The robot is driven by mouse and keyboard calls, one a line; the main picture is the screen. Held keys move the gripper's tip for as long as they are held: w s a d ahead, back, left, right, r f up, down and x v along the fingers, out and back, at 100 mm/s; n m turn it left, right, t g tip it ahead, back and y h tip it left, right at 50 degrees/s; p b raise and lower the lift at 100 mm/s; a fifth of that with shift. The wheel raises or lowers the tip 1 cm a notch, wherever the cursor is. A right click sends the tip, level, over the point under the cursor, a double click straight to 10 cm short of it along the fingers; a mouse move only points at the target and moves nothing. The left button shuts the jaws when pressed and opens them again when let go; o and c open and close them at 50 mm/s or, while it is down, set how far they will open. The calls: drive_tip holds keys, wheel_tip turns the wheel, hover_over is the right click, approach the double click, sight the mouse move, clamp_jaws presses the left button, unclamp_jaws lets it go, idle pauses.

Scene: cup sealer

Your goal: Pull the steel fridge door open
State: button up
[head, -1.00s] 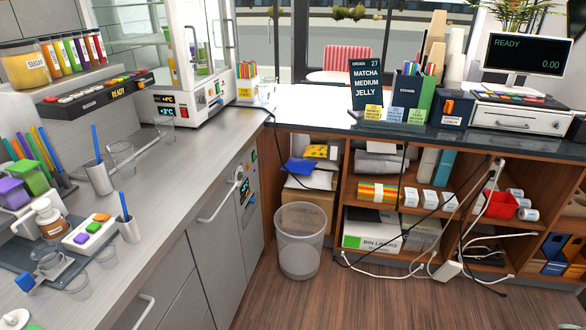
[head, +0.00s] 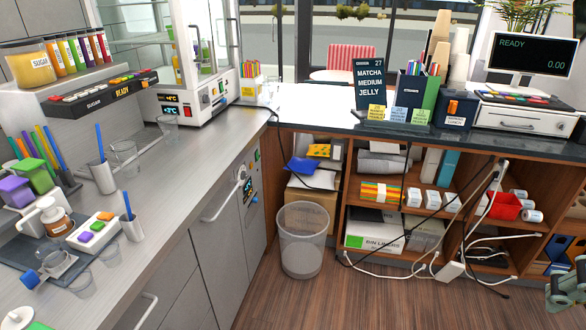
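The steel fridge door (head: 217,240) is a grey panel under the left counter, with a slanted bar handle (head: 221,201) near its top. It looks shut, flush with the fronts beside it. A narrow panel (head: 250,190) with a small display and coloured buttons stands just right of it. Part of my gripper (head: 567,291), grey-green with rounded joints, shows at the lower right edge. It is far to the right of the door and apart from it. Its fingers are partly cut off by the frame, so I cannot tell whether they are open.
Open wooden shelves (head: 347,190) with boxes and hanging white and black cables line the back. The wooden floor (head: 370,300) in front is clear. Another bar handle (head: 146,311) shows at lower left.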

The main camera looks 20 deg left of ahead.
drive_tip(key=w+a+t+y+p, duration=0.15)
drive_tip(key=w+a, duration=0.35)
drive_tip(key=w, duration=1.1)
drive_tip(key=w+a+t+p, duration=0.1)
drive_tip(key=w+a+t, duration=0.25)
drive_tip(key=w, duration=1.35)
drive_tip(key=w+a+f+y+p, duration=0.15)
drive_tip(key=w+a+f, duration=0.25)
drive_tip(key=w+a, duration=0.6)
drive_tip(key=w+a+f+y, duration=0.35)
drive_tip(key=w+a, duration=0.45)
drive_tip(key=a, duration=0.4)
drive_tip(key=a+f+g+y+p, duration=0.1)
drive_tip(key=a+f+y, duration=0.2)
drive_tip(key=a+f, duration=0.7)
drive_tip(key=a+f+y+p, duration=0.1)
drive_tip(key=a+f+y, duration=0.4)
drive_tip(key=a, duration=0.9)
drive_tip(key=s+a+f+m+g+y+p, duration=0.1)
drive_tip(key=s+a+f+g+y, duration=0.1)
drive_tip(key=s+a+f, duration=0.3)
drive_tip(key=s+a+f+m+g+y+p, duration=0.1)
drive_tip(key=s+a+f+m+g+y, duration=0.1)
drive_tip(key=s+a+f, duration=0.4)
drive_tip(key=shift+s+f+y, duration=0.55)
drive_tip(key=shift+s+f, duration=2.2)
drive_tip(key=shift+s, duration=1.1)
